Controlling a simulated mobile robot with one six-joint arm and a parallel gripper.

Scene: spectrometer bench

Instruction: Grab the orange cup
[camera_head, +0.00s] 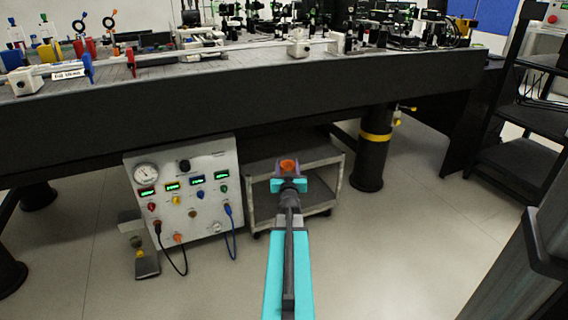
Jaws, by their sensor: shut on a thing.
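The orange cup (288,165) shows as a small orange shape at the tip of my arm, low in front of the optical bench. My gripper (288,176) is shut on it, with the jaws at its sides. The near side of the cup is partly hidden by the gripper, and the cup is too small to tell its tilt. A grey cart stands directly behind the cup and gripper.
The grey cart (329,197) stands under the bench (300,92). A control box (190,160) with gauges and hanging cables is left of my arm. A dark bench leg (371,160) stands right of the cart. Dark shelving (530,120) is at right. The floor (410,250) right of my arm is clear.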

